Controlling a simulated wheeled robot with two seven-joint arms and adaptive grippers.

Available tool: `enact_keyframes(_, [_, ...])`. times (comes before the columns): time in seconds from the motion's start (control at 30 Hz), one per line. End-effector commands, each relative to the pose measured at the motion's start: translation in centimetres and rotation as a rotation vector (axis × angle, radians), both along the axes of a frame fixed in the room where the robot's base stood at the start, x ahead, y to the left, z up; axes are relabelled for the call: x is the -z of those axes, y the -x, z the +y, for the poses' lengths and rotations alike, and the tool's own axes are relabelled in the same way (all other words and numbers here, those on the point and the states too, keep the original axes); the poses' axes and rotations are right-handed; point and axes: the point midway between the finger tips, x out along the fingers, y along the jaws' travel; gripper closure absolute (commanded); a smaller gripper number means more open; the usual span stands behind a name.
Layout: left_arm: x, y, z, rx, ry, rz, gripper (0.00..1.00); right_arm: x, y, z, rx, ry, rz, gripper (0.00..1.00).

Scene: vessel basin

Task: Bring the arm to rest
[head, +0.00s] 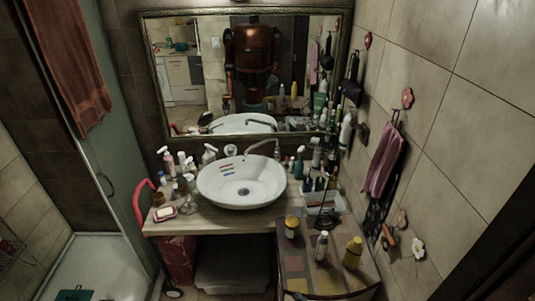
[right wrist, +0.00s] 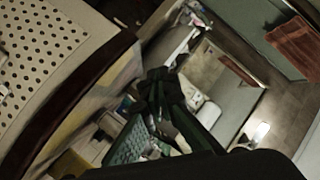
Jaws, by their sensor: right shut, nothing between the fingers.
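My right gripper (right wrist: 168,100) shows in the right wrist view as a dark shape near the middle, with its fingers together and nothing between them. A black part of my own arm fills the bottom of that view. I cannot make out either arm directly in the head view. My reflection shows in the mirror (head: 210,105) as a brown-orange body with arms hanging at its sides. My left gripper is not in view.
A white basin (head: 243,181) stands on the crowded counter (head: 215,221), among bottles and a soap dish (head: 164,213). A patterned cabinet top (head: 290,262) at the front right holds a yellow bottle (head: 353,251). A pink towel (head: 382,165) hangs on the right wall.

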Motion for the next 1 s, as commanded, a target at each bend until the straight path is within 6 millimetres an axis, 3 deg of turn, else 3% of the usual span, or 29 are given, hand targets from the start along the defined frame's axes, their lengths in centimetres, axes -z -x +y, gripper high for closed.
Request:
enact_keyframes(0.1, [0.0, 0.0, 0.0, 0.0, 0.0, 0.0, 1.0, 3.2, 4.6, -4.8, -0.054, 0.256, 0.157, 1.0])
enact_keyframes(0.2, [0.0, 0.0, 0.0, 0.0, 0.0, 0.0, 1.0, 5.2, 8.6, -9.5, -0.065, 0.436, 0.302, 1.0])
enact_keyframes(0.4, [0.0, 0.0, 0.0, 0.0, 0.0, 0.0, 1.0, 6.3, 14.3, -16.1, -0.042, 0.637, 0.502, 1.0])
enact_keyframes(0.8, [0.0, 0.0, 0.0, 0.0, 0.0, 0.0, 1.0, 5.1, 22.6, -24.4, 0.04, 0.841, 0.775, 1.0])
enact_keyframes(1.0, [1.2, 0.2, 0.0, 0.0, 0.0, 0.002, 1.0, 11.5, 21.1, -24.0, 0.017, 0.834, 0.784, 1.0])
